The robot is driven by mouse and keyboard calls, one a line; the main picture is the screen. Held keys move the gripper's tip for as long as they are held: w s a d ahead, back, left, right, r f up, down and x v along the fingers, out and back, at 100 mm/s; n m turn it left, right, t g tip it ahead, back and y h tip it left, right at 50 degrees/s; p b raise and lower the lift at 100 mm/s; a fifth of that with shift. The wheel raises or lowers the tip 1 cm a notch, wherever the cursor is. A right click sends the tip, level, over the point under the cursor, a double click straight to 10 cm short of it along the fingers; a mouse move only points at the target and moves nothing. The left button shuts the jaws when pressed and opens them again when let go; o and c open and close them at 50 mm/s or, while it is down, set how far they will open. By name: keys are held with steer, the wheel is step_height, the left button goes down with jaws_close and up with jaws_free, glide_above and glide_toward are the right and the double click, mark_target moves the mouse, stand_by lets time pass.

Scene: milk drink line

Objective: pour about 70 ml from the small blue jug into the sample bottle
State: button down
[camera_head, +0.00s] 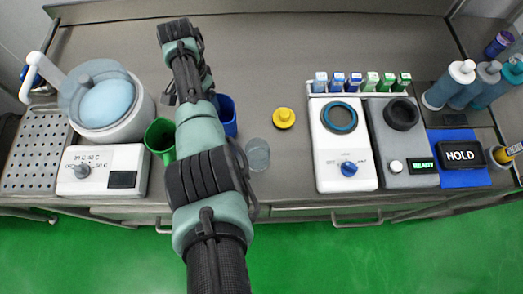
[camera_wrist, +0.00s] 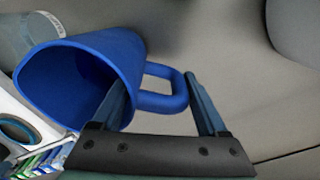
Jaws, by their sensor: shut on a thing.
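The small blue jug (camera_wrist: 120,53) is in the wrist view with its open mouth toward the lower left. Its handle (camera_wrist: 160,103) lies between the fingers of my gripper (camera_wrist: 154,80), which is shut on it. The inside is dark, so I cannot tell the milk level. A clear sample bottle (camera_head: 257,154) stands on the counter to the lower right of the jug. A pale grey see-through form at the wrist view's upper left may be this bottle.
A green jug (camera_head: 160,139) is left of my arm, beside a white heater with a pot (camera_head: 126,110). A yellow cap (camera_head: 283,118) lies right of the jug. A white dial device (camera_head: 345,165), a grey device (camera_head: 401,165) and a vial rack (camera_head: 358,93) stand further right. The back counter is clear.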

steer(key=shift+r, duration=0.1)
steer(key=r+p, duration=0.1)
steer(key=p, duration=0.3)
steer(key=shift+s+d+r+y, duration=0.15)
steer(key=shift+r+y, duration=0.05)
steer(key=shift+y, duration=0.1)
steer(key=p, duration=0.2)
steer(key=t+p, duration=0.1)
steer(key=shift+s+d+r+y+p, duration=0.25)
steer(key=shift+r+y+p, duration=0.15)
steer(key=t+p, duration=0.1)
steer(key=p, duration=0.2)
steer(key=shift+s+d+r+y, duration=0.25)
steer(key=shift+r+y, duration=0.1)
steer(key=shift+y, duration=0.05)
steer(key=t+y+p, duration=0.1)
steer(key=s+d+y+p, duration=0.1)
steer(key=p, duration=0.1)
steer(key=shift+s+d+r+t, duration=0.15)
steer(key=shift+d+r+t, duration=0.1)
steer(key=shift+r+t, duration=0.15)
steer(key=r, duration=0.1)
steer(key=s+d+r+t+y+p, duration=0.1)
steer(key=r+t+y, duration=0.1)
steer(key=r, duration=0.1)
steer(key=shift+s+d+p, duration=0.35)
steer(key=shift+d, duration=0.05)
steer(key=shift+s+d+r+t+y, duration=0.1)
steer(key=shift+d+r+t+y, duration=0.05)
steer(key=shift+t+y, duration=0.15)
